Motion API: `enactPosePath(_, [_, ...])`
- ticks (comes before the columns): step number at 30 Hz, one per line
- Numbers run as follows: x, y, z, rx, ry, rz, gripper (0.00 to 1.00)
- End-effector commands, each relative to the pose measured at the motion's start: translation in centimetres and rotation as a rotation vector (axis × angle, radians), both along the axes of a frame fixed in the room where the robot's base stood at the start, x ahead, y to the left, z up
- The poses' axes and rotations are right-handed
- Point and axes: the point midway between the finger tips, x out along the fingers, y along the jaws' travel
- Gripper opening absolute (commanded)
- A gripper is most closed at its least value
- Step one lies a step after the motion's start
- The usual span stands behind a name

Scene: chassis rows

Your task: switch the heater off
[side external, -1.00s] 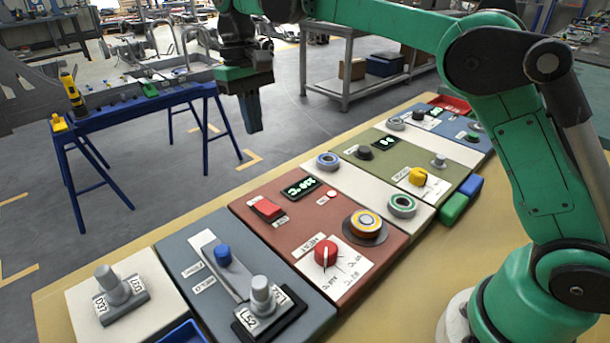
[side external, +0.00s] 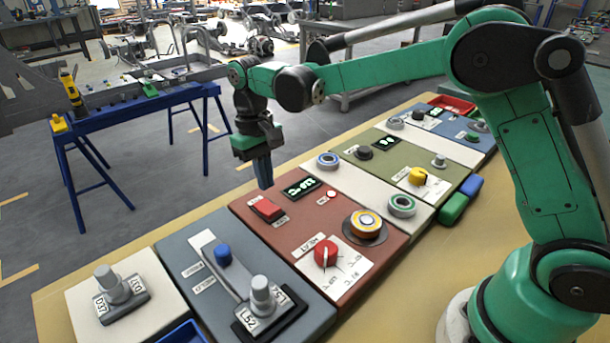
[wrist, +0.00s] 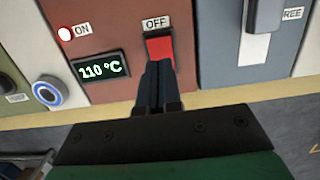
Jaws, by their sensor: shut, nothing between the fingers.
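The heater panel is the red-brown block (side external: 290,235). It carries a red rocker switch (side external: 267,209), a display (side external: 301,187), a small red lamp (side external: 331,195) and a red dial (side external: 325,253). In the wrist view the switch (wrist: 160,48) has an OFF label above it. The lamp (wrist: 65,34) beside the ON label is lit, and the display (wrist: 98,71) reads 110 °C. My gripper (side external: 264,184) is shut and empty, pointing down near the panel's far edge. In the wrist view its fingertips (wrist: 159,66) cover the switch's lower end; whether they touch it I cannot tell.
A blue-grey panel (side external: 192,262) with a blue-knobbed lever (side external: 223,255) adjoins the heater. On the other side is a white panel with ring-shaped parts (side external: 328,160), then a green panel (side external: 375,155). The space above the panels is mostly free.

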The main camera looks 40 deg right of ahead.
Motion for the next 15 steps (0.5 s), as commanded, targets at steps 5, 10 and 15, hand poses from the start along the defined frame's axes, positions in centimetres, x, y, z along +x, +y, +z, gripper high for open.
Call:
enactPosePath(5, [-0.4, 0.0, -2.7, 0.0, 0.0, 0.0, 0.0])
enactPosePath(10, [-0.6, 0.0, -4.0, 0.0, 0.0, 0.0, 0.0])
enactPosePath(15, [-0.6, 0.0, -4.3, 0.0, 0.0, 0.0, 0.0])
